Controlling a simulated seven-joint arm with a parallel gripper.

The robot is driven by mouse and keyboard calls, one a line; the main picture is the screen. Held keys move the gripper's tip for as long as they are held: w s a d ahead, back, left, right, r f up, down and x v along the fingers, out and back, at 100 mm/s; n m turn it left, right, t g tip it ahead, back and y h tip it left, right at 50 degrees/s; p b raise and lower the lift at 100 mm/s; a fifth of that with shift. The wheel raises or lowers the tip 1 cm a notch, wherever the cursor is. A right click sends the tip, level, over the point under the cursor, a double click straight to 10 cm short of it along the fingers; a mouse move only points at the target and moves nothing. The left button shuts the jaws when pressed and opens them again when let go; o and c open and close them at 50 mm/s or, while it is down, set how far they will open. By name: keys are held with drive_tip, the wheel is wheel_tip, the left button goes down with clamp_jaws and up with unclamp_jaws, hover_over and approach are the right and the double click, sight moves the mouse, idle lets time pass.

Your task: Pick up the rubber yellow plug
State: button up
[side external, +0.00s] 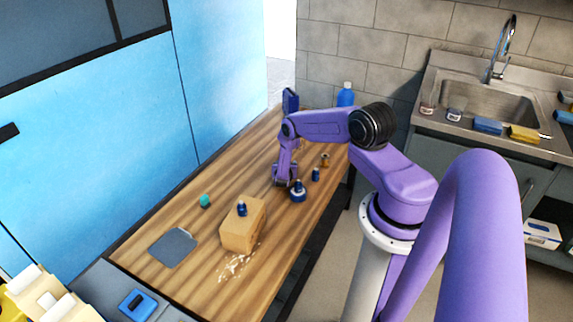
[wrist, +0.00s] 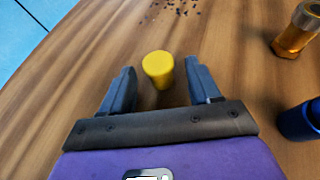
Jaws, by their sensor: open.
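The yellow plug (wrist: 158,68) is a short, smooth cylinder standing on the wooden table in the wrist view. My gripper (wrist: 160,77) is open, with one grey finger to the left of the plug and one to the right. The plug lies at the mouth of the gap, and I see no finger touching it. In the side view my gripper (side external: 285,183) points down low over the table. The plug cannot be made out there, as my arm and nearby things are in the way.
An amber fitting (wrist: 295,35) and a dark blue object (wrist: 301,120) stand to the right in the wrist view. In the side view a blue round item (side external: 298,193) is close beside my gripper. A tan block (side external: 243,228) and grey mat (side external: 173,248) lie nearer the camera.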

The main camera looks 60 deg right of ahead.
drive_tip(key=shift+w+d+f, duration=0.1)
drive_tip(key=shift+w+d, duration=0.05)
drive_tip(key=shift+d, duration=0.2)
drive_tip(key=c, duration=1.1)
